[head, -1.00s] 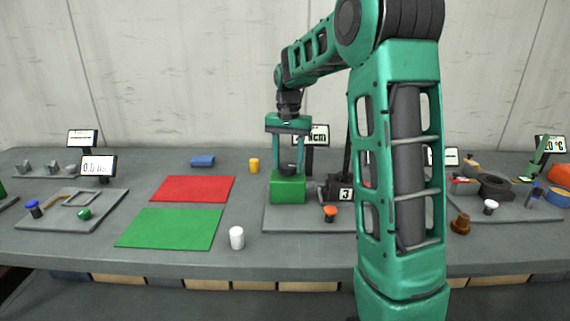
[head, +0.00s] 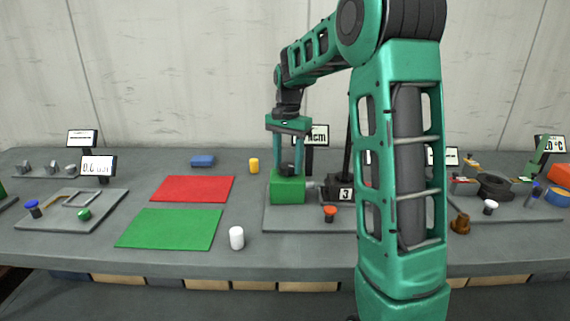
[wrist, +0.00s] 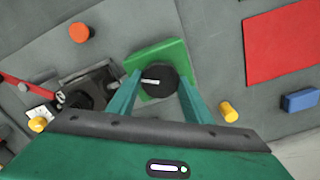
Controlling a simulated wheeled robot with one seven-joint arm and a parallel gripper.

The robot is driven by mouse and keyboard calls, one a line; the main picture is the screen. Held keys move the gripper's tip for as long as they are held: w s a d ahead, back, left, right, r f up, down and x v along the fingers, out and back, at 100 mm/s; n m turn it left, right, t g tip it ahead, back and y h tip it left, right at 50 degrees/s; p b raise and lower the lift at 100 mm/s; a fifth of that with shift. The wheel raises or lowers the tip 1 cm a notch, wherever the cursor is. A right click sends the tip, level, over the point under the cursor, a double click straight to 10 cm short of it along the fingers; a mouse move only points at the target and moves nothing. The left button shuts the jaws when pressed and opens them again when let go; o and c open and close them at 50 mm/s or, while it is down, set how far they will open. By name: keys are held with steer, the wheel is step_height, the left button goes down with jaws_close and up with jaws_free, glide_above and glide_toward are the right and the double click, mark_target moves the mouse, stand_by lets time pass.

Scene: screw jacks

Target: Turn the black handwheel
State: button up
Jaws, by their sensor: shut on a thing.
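The black handwheel (wrist: 153,82) sits on top of a green block (wrist: 165,55); a white mark shows on the wheel in the wrist view. In the head view the green block (head: 288,188) stands on a grey plate, with the handwheel (head: 287,168) small and dark above it. My gripper (head: 288,165) points down over the block. In the wrist view its two green fingers (wrist: 156,90) reach to either side of the handwheel, and it is shut on the wheel. The display (head: 318,135) behind is partly hidden by my arm.
A dark device labelled 3 (head: 340,190) and an orange knob (head: 330,211) are right of the block. A white cylinder (head: 237,238), yellow cylinder (head: 254,166), red mat (head: 193,189) and green mat (head: 170,229) lie to the left. My arm hides part of the right side.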

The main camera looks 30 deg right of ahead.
mark_target(286, 165)
steer(key=o, duration=0.9)
steer(key=shift+w+a+r, duration=0.1)
steer(key=shift+w+r, duration=0.05)
steer(key=shift+w, duration=0.2)
steer(key=shift+o, duration=0.8)
steer(key=shift+s, duration=0.15)
step_height(286, 165, up, 11)
steer(key=shift+f, duration=0.2)
steer(key=s+a+f+n, duration=0.1)
steer(key=s+f, duration=0.4)
steer(key=s, duration=0.7)
steer(key=s+a+f+n, duration=0.2)
steer(key=s+f, duration=0.3)
steer(key=s, duration=0.7)
steer(key=s+a+f+n, duration=0.1)
steer(key=s+f+n, duration=0.2)
steer(key=s, duration=0.8)
step_height(286, 165, down, 3)
steer(key=shift+s+a+r, duration=0.2)
steer(key=shift+s+a, duration=0.05)
steer(key=shift+s, duration=0.15)
